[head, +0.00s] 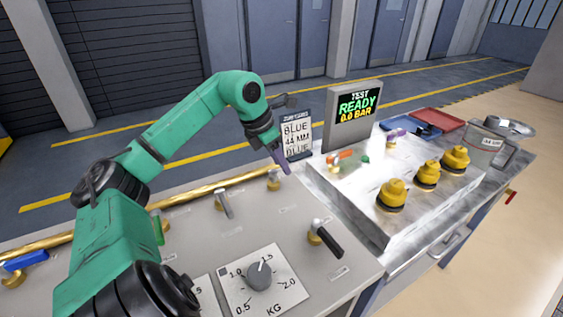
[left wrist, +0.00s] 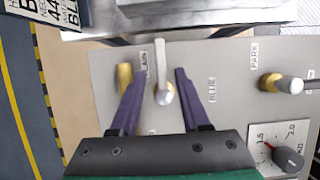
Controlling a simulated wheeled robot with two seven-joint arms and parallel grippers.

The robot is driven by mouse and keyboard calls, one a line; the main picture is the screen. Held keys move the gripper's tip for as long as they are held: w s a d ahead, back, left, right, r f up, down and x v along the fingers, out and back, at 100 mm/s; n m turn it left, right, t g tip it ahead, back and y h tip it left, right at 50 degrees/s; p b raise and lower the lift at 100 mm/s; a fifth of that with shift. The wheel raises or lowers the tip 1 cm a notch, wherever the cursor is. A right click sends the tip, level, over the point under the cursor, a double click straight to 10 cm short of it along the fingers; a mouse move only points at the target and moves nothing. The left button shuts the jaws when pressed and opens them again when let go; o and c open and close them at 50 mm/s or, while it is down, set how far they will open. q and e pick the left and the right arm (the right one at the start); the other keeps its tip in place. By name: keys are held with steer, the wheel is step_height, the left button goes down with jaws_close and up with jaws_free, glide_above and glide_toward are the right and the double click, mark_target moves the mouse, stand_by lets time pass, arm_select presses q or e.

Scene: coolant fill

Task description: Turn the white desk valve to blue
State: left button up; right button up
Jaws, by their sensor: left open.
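The white desk valve (left wrist: 161,68) has a pale lever on a short round hub. In the left wrist view the lever points toward the top of the picture, between the two purple fingers. In the head view the valve (head: 273,183) is small, just below my left gripper (head: 281,158). My left gripper also shows in the left wrist view (left wrist: 159,82); it is open, with a finger on each side of the lever and gaps visible. A label that seems to read BLUE (left wrist: 212,90) lies right of the valve. My right gripper is not in view.
A black-levered valve (head: 325,238), a grey-levered valve (head: 222,203) and a KG dial (head: 260,276) are on the desk. A sign (head: 297,135) and a screen reading READY, 0.0 BAR (head: 356,105) stand behind. Yellow knobs (head: 427,175) sit on the white block.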

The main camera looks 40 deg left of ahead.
arm_select(q)
steer(key=shift+w+d+f, duration=0.15)
steer(key=shift+f, duration=0.4)
jaws_close()
steer(key=shift+r, duration=0.15)
stand_by(0.9)
